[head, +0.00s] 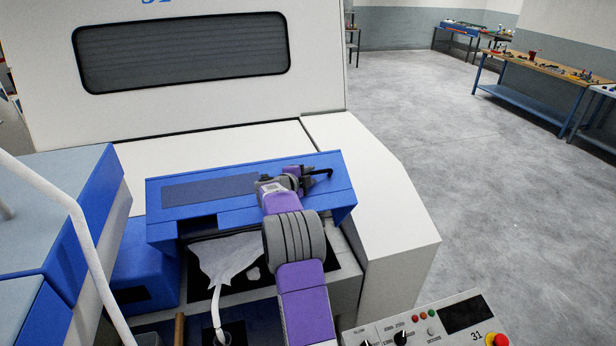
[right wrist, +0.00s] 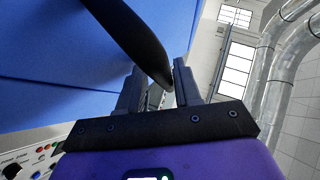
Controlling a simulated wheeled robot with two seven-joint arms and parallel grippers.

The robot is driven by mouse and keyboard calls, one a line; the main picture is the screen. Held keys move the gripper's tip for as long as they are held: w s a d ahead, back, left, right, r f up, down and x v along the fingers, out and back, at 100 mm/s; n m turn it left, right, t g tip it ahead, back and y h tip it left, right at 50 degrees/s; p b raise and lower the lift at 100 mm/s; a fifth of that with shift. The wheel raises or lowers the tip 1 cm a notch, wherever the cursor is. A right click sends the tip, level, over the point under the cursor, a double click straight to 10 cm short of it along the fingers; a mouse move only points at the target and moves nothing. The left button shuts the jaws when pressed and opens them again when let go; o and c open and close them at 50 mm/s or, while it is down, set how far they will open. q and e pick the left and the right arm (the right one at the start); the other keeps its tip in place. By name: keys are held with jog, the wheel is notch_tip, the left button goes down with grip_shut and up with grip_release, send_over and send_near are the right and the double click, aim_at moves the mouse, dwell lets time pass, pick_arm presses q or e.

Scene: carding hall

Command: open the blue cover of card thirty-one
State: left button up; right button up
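The blue cover (head: 225,200) lies across the front of the white machine, with a dark panel on its top and a black handle (head: 318,173) at its right end. My right gripper (head: 300,180) is at that end, beside the handle. In the right wrist view, my right gripper (right wrist: 158,82) has its fingers apart, with the end of the dark curved handle (right wrist: 140,35) between their tips. I cannot tell whether they touch it. The blue cover (right wrist: 45,50) fills the left of that view. My left gripper is not in view.
A control panel marked 31 (head: 455,314), with a red button, stands at bottom right. A white fibre web (head: 225,262) hangs below the cover. Blue and grey casing (head: 60,210) and a white tube (head: 75,225) are at left. Floor (head: 490,190) at right is clear.

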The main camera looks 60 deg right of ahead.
jog(key=shift+a, duration=0.15)
jog(key=shift+w+a, duration=0.1)
jog(key=shift+a, duration=0.2)
jog(key=b+v, duration=0.1)
jog(key=v, duration=0.5)
jog(key=shift+a+r+b, duration=0.25)
jog(key=shift+a+b, duration=0.05)
jog(key=shift+b, duration=0.1)
